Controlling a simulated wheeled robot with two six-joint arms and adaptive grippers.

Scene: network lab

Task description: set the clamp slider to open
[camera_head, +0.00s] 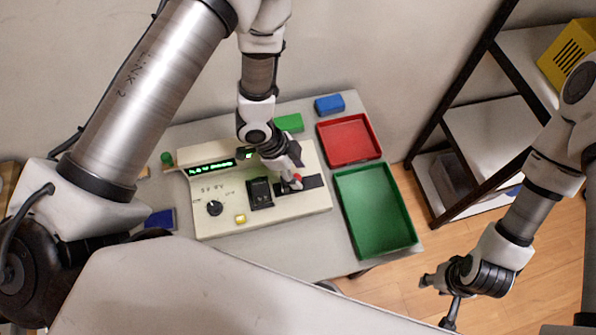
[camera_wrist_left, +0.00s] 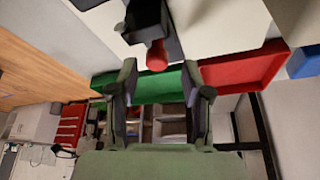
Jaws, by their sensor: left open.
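The clamp slider is a black block (camera_wrist_left: 146,18) with a red knob (camera_wrist_left: 157,56), seen at the top of the left wrist view. It sits on a dark track (camera_head: 314,182) on the right part of the cream instrument panel (camera_head: 230,224) in the head view. My left gripper (camera_head: 291,184) is over the slider and partly hides it. In the left wrist view its fingers (camera_wrist_left: 159,74) are apart, with the red knob between or just beyond the tips. Contact cannot be told.
The panel also has a black knob (camera_head: 214,208), a black socket block (camera_head: 259,193), a yellow button (camera_head: 240,218) and a green display (camera_head: 212,167). A red tray (camera_head: 349,140) and a green tray (camera_head: 376,208) lie to its right. A dark-framed shelf (camera_head: 466,190) stands further right.

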